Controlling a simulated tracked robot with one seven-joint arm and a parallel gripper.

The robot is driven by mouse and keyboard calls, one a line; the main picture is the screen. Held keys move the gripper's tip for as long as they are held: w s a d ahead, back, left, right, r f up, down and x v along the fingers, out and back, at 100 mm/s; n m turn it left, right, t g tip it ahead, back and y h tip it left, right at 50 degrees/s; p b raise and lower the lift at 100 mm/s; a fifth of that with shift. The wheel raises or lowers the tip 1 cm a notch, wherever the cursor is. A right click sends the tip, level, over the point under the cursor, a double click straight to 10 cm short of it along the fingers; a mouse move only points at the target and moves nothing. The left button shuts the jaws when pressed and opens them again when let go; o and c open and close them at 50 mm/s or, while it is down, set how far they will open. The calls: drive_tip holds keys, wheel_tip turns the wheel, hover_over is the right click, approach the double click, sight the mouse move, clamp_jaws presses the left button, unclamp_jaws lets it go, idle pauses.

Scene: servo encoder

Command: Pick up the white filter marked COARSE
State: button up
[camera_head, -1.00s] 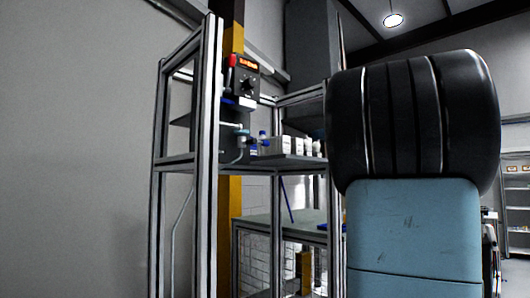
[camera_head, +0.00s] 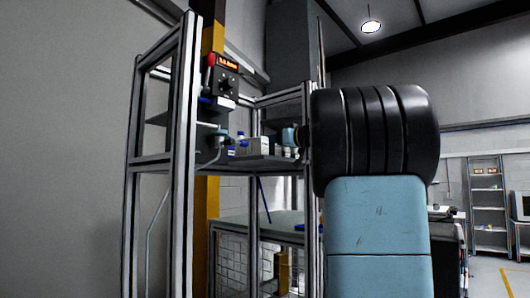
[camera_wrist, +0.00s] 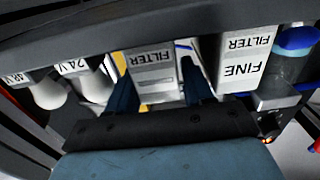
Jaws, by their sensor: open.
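In the wrist view a white box marked FILTER (camera_wrist: 152,68) appears upside down between the two dark fingers of my gripper (camera_wrist: 156,76). I cannot read a second word on it, so COARSE is not legible. My gripper is open, with one finger on each side of this box; I cannot tell whether they touch it. To its right is a second white box marked FILTER FINE (camera_wrist: 243,62). In the head view my gripper (camera_head: 291,136) is at the right end of the shelf, and a white box (camera_head: 258,145) shows left of it.
White rounded parts with voltage labels (camera_wrist: 94,84) sit left of the gripper in the wrist view. A blue-capped container (camera_wrist: 294,55) is at the right. The metal shelf (camera_head: 250,162) has upright frame posts (camera_head: 184,120) and a control box with a red display (camera_head: 226,78).

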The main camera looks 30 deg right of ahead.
drive_tip(key=shift+x, duration=1.1)
drive_tip(key=shift+c, duration=0.4)
drive_tip(key=c, duration=0.7)
drive_tip(key=shift+r, duration=0.1)
wheel_tip(320, 180, up, 18)
